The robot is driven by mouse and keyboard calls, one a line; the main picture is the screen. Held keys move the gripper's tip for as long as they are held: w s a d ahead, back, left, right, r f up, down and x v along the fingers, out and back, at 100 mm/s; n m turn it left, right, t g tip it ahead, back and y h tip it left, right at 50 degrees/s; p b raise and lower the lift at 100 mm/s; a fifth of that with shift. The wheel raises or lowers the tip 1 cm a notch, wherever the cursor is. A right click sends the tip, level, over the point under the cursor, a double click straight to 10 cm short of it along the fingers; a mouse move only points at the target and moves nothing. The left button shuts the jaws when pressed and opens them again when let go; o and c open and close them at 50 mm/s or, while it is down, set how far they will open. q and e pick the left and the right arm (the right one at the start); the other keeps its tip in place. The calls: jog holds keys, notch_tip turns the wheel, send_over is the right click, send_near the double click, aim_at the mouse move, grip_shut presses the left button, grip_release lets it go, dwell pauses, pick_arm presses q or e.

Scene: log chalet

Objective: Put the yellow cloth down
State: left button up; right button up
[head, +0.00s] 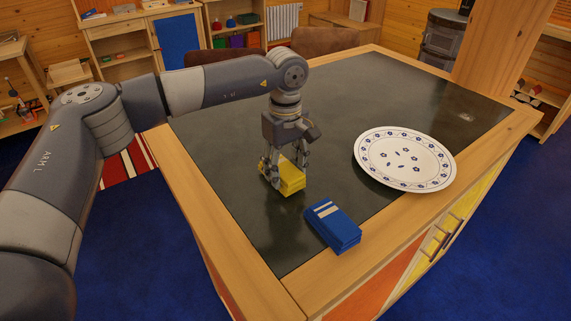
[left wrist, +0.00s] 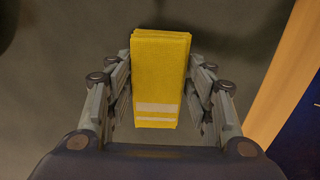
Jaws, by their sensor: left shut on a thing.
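The yellow cloth (head: 291,178) is a folded block at the left part of the dark table top (head: 360,100). It also shows in the left wrist view (left wrist: 160,75), with pale stripes near its lower end. My left gripper (head: 284,172) points down from above and is shut on the cloth, one finger on each side. The cloth is at or very close to the table top; I cannot tell whether it touches. The fingers hide part of its sides in the head view. My right gripper is not in view.
A folded blue cloth (head: 333,227) with pale stripes lies near the table's front edge. A white plate (head: 404,160) with a blue pattern lies to the right. The table top behind the plate is mostly clear. Brown chairs (head: 323,40) stand at the far side.

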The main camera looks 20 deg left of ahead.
aim_at(286, 170)
pick_arm(q)
jog(key=shift+w+f, duration=0.1)
jog(key=shift+f, duration=0.45)
jog(key=o, duration=1.1)
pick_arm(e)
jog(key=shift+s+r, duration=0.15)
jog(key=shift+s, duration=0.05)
pick_arm(q)
jog(key=shift+r, duration=0.6)
notch_tip(286, 170, up, 11)
jog(key=b, duration=0.3)
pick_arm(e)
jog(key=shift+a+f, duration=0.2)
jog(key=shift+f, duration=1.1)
